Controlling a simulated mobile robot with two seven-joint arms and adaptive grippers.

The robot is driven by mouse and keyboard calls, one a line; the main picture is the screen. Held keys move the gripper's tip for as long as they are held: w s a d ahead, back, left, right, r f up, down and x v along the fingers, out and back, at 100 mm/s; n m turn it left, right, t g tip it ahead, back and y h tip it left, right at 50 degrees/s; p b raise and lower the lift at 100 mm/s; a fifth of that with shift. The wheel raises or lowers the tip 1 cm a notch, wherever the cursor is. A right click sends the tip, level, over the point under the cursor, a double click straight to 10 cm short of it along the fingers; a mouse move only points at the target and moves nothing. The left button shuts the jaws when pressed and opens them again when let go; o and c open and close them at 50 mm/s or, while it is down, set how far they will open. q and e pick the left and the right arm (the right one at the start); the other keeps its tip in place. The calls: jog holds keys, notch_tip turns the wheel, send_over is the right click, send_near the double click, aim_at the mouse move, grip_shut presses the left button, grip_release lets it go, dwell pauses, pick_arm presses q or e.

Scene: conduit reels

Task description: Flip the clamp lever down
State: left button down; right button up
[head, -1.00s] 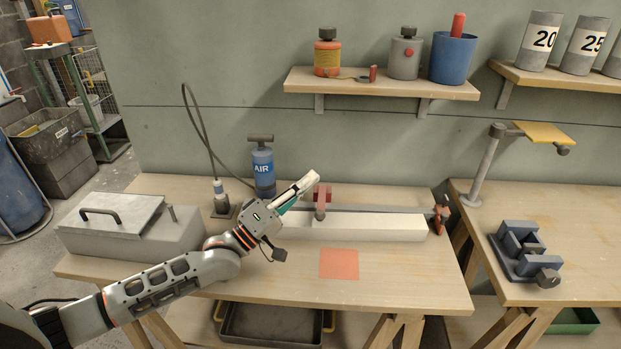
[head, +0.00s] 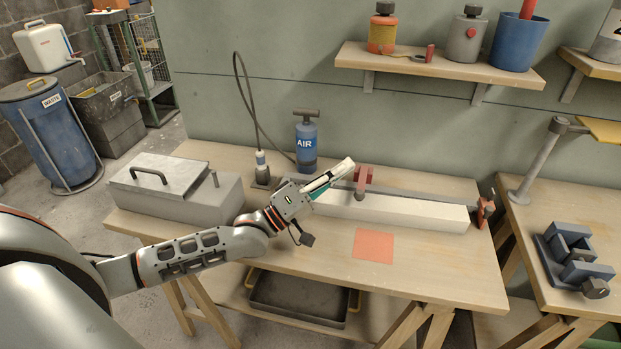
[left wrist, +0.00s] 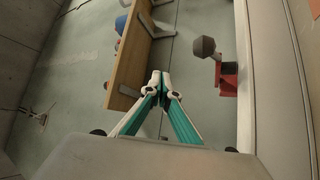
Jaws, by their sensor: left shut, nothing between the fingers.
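A bar clamp with a long grey bar (head: 425,199) lies along the back of a pale block (head: 400,209) on the bench. Its red piece with a dark round knob (head: 363,176) is at the left, and another red end piece (head: 485,212) is at the right. I cannot make out which part is the lever. My left gripper (head: 350,164) is shut and empty, just left of the red piece and apparently above the block. In the left wrist view, its closed tips (left wrist: 160,80) are left of a dark knob (left wrist: 205,46) and red block (left wrist: 229,78). My right gripper is not in view.
A blue AIR pump (head: 306,143) and a grey lidded box (head: 178,192) stand left on the bench. An orange square (head: 373,246) lies in front, with clear bench around it. A shelf (head: 440,68) hangs above. A grey-blue vise (head: 575,262) is on the right bench.

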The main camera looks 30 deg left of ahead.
pick_arm(q)
jog(key=s+a, duration=0.6)
jog(key=s, duration=0.5)
jog(key=shift+a+f, duration=0.15)
jog(key=shift+a, duration=0.25)
